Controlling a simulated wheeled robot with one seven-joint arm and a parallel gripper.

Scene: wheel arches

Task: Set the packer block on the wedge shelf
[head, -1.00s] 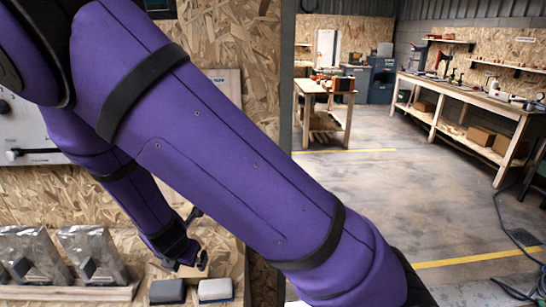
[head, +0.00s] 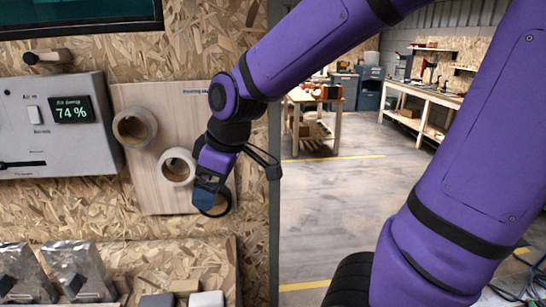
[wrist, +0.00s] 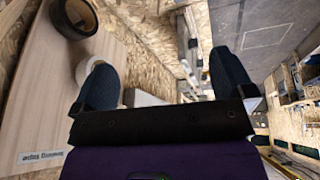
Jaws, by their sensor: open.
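A small tan block (head: 185,286) lies on the chipboard ledge (head: 222,256) at the bottom of the head view, behind a dark grey block (head: 158,300) and a pale block (head: 207,299). No label shows which of these is the packer block or whether this ledge is the wedge shelf. My gripper (head: 212,200) hangs above the ledge, in front of the tape-roll board. In the wrist view my gripper (wrist: 163,62) has its two dark fingers wide apart, with nothing held between them. The lower edge of the ledge is cut off in the head view.
A wooden board (head: 150,185) with tape rolls (head: 177,166) is close beside my gripper. A grey panel box (head: 60,125) is on the wall at left. Silvery bags (head: 78,268) stand on the ledge's left part. A post (head: 274,220) edges the open floor at right.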

